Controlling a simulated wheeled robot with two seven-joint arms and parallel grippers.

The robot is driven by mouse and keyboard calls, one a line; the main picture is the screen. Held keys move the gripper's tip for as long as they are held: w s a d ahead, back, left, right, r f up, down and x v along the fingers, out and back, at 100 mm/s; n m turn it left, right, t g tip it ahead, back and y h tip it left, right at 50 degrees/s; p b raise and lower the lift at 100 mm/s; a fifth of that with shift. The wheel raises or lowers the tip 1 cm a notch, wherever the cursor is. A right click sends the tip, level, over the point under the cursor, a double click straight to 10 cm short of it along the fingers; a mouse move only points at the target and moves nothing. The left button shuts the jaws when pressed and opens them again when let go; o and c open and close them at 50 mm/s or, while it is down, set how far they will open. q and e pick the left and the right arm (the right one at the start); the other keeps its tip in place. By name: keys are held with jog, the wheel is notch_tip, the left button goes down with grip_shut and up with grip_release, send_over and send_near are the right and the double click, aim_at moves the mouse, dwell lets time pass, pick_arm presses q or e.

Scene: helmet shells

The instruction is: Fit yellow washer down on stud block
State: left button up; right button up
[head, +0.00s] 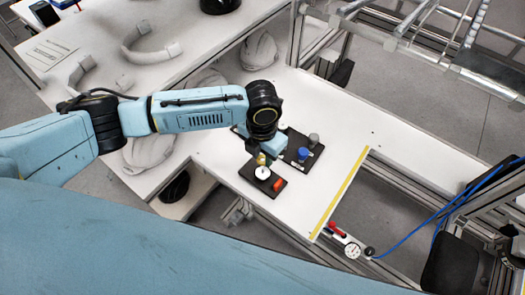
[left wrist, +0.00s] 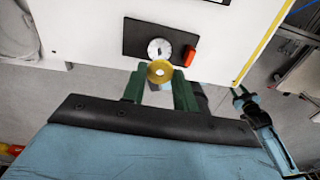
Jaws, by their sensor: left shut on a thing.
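The yellow washer (left wrist: 160,71) is gripped between the green fingertips of my left gripper (left wrist: 159,80) in the left wrist view. In the head view the washer (head: 261,159) shows small under the left gripper (head: 257,152). The stud block looks like the dark plate (left wrist: 133,38) with a round white piece (left wrist: 159,48) and an orange-red piece (left wrist: 191,55); it also shows in the head view (head: 247,173). The washer appears beside the white piece, over the plate's near edge. The height gap is unclear. My right gripper (left wrist: 242,93) shows small at the right; its jaws are unclear.
A second dark board (head: 298,158) with a blue knob (head: 304,153) and a grey cylinder (head: 313,140) lies behind. The white table (head: 335,125) is clear toward the yellow edge strip (head: 340,192). Helmet shells (head: 150,152) lie at the left.

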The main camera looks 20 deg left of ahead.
aim_at(263, 169)
pick_arm(q)
jog(key=shift+f+b, duration=0.85)
jog(key=shift+f, duration=0.9)
jog(key=shift+p, duration=0.75)
jog(key=shift+f+b, duration=1)
jog(key=shift+f, duration=0.65)
jog(key=shift+r, duration=0.15)
jog(key=shift+r+p, duration=1.25)
jog(key=shift+p, duration=0.05)
jog(key=shift+p, duration=0.5)
dwell(1.2)
jog(key=shift+f+b, duration=0.35)
jog(key=shift+f, duration=0.15)
